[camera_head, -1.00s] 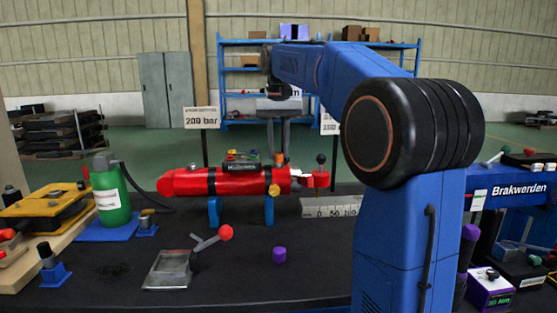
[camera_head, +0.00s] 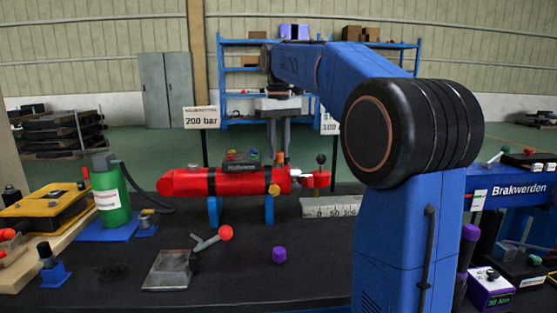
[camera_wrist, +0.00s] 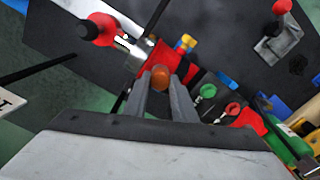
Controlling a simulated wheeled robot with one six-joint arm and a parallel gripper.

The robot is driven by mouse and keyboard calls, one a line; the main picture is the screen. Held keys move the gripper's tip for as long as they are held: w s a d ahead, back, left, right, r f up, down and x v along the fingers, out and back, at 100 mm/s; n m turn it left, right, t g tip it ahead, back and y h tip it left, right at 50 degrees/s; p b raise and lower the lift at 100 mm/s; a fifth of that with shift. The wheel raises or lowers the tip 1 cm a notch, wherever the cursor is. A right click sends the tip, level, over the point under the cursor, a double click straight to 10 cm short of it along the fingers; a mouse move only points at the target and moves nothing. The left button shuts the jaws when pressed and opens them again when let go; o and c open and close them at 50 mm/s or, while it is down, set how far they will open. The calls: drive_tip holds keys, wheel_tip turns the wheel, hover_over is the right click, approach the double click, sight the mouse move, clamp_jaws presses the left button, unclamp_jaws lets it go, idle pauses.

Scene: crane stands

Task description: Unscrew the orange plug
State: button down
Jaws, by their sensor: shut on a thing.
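The orange plug (camera_wrist: 160,77) sits between the two fingers of my gripper (camera_wrist: 163,86) in the wrist view, and the gripper is shut on it. In the head view my gripper (camera_head: 279,153) points straight down at the right part of the red cylinder (camera_head: 225,182). There the plug is mostly hidden by the fingers. In the wrist view the red cylinder (camera_wrist: 162,58) lies just behind the plug; I cannot tell how far the plug is seated in it.
The cylinder rests on blue supports (camera_head: 215,211). A box with coloured knobs (camera_head: 241,166) stands beside my gripper, and a red-knobbed lever (camera_head: 321,178) is to the right. A purple cap (camera_head: 279,255) and a red-balled handle (camera_head: 212,241) lie on the dark table in front.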

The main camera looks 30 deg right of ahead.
drive_tip(key=n, duration=0.4)
drive_tip(key=shift+r, duration=0.1)
drive_tip(key=shift+r, duration=0.15)
drive_tip(key=shift+r, duration=1.75)
